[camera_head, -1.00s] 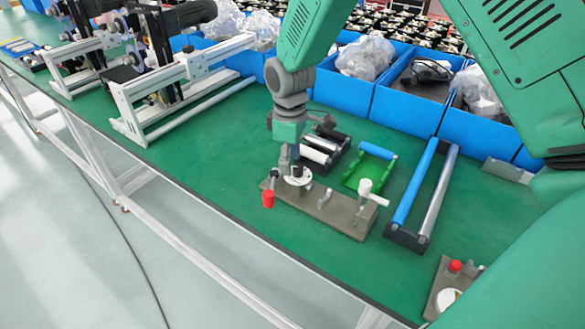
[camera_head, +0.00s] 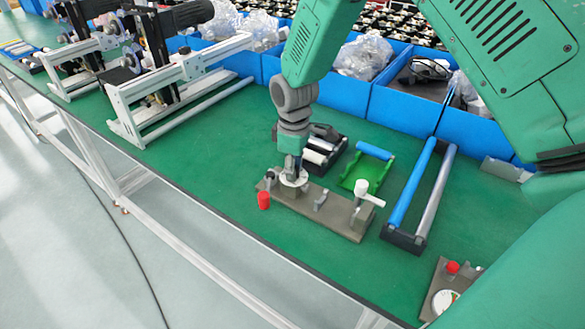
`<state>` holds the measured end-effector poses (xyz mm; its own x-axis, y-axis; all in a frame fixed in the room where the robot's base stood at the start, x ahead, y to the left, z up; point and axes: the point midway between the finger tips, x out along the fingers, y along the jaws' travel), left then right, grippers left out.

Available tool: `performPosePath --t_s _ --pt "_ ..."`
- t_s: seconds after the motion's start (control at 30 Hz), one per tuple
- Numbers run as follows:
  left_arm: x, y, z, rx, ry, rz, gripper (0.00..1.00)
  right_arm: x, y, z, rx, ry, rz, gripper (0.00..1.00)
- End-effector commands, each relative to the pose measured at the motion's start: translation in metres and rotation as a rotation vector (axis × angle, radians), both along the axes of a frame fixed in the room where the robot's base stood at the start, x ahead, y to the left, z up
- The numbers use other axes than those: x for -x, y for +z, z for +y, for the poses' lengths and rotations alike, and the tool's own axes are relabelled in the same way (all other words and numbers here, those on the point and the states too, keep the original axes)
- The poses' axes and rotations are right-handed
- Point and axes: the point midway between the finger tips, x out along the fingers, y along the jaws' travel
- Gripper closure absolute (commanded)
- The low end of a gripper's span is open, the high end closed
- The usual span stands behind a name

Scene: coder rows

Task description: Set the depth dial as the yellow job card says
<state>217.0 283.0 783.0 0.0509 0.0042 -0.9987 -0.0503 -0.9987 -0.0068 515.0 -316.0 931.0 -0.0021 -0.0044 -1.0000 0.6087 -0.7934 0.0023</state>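A brown fixture board (camera_head: 325,213) lies near the front edge of the green bench. It carries a white round dial (camera_head: 298,187) at its left end, a grey upright lever in the middle and a white-topped handle (camera_head: 362,188) at its right. My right gripper (camera_head: 290,172) points down at the white dial and covers part of it; I cannot tell whether it touches or how its fingers stand. A second white dial (camera_head: 444,301) sits on a plate at the lower right, partly hidden by my arm. I see no yellow job card. My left gripper is not in view.
A red knob (camera_head: 264,200) is at the board's front left. Behind the board are a black roller tray (camera_head: 323,153), a green tray (camera_head: 365,172) and a blue-and-grey roller frame (camera_head: 420,192). Blue bins (camera_head: 405,109) line the back. White metal stands (camera_head: 180,85) stand left.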

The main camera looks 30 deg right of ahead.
Motion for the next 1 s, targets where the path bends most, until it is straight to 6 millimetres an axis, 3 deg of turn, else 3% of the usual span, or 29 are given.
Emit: performPosePath --t_s 0.57,1.0 --pt "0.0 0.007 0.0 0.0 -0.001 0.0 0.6 0.0 0.0 0.003 -0.004 -0.076 0.001 1.0" --pt "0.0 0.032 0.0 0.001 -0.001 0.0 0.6 -0.001 0.001 0.002 -0.003 -0.44 -0.002 1.0"
